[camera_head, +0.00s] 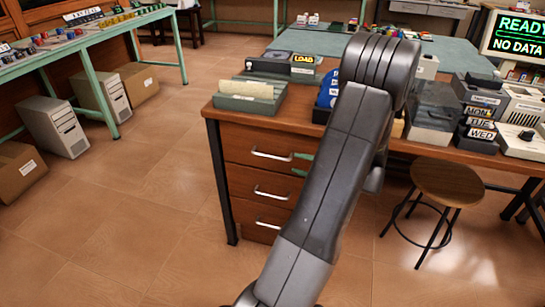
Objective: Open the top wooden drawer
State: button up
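A wooden desk (222,112) holds a stack of three wooden drawers under its left end. The top wooden drawer (240,151) has a silver bar handle (271,155) and looks shut, flush with the fronts below. The middle drawer (242,187) and bottom drawer (246,217) have similar handles and also look shut. My arm rises across the picture in front of the drawers' right side and hides part of them.
File trays (248,103), a dark box (433,112) and keyboard-like devices stand on the desk. A round wooden stool (450,183) stands at the right. Computer towers (52,127) and cardboard boxes (20,170) sit at the left. The tiled floor left of the drawers is clear.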

aim_at(274, 157)
jog(key=b+x, duration=0.1)
jog(key=x, duration=0.9)
jog(key=shift+w+a+f, duration=0.1)
jog(key=shift+w+a, duration=0.1)
grip_shut()
